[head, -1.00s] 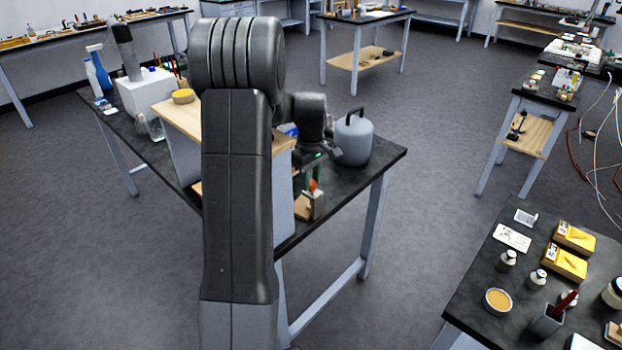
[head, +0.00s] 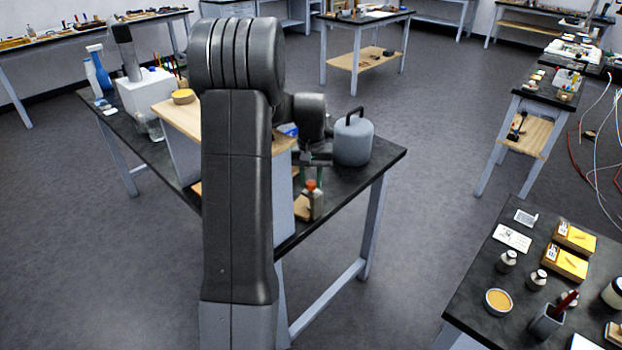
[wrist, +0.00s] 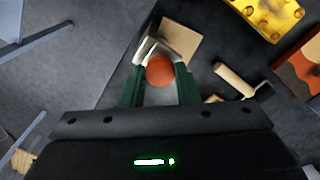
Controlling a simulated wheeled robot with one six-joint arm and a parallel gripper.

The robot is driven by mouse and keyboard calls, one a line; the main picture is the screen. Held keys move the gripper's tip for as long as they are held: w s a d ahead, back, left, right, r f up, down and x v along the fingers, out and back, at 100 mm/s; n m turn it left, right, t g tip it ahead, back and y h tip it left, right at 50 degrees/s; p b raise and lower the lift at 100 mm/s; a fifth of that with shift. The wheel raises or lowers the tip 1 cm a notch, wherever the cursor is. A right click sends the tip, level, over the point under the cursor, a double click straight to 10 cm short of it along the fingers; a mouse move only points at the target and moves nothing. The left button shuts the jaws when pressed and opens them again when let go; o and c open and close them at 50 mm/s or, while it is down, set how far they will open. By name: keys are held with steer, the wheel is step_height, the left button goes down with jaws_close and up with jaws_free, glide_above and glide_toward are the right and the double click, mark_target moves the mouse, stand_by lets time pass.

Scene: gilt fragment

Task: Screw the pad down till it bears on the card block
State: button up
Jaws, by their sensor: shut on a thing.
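An orange-red knob (wrist: 160,71) sits between the green fingers of my gripper (wrist: 161,78) in the wrist view, and my gripper is shut on it. In the head view the knob (head: 311,184) shows atop a pale metal clamp (head: 318,203) near the bench's front edge. Part of the clamp (wrist: 148,47) shows just beyond the fingers in the wrist view. A tan card block (wrist: 181,41) lies beside it, and also shows in the head view (head: 301,209). The pad is hidden, so its gap to the block cannot be told.
A grey canister with a black handle (head: 353,142) stands close right of my gripper. A wooden shelf (head: 180,117) rises at left. In the wrist view a wooden-handled tool (wrist: 233,80), a yellow holed block (wrist: 266,14) and a painted panel (wrist: 301,68) lie to the right.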

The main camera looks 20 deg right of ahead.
mark_target(311, 182)
steer(key=shift+r+m, duration=0.1)
steer(key=shift+m, duration=0.5)
steer(key=o, duration=1)
steer(key=shift+c, duration=0.2)
step_height(311, 182, up, 14)
steer(key=b, duration=0.1)
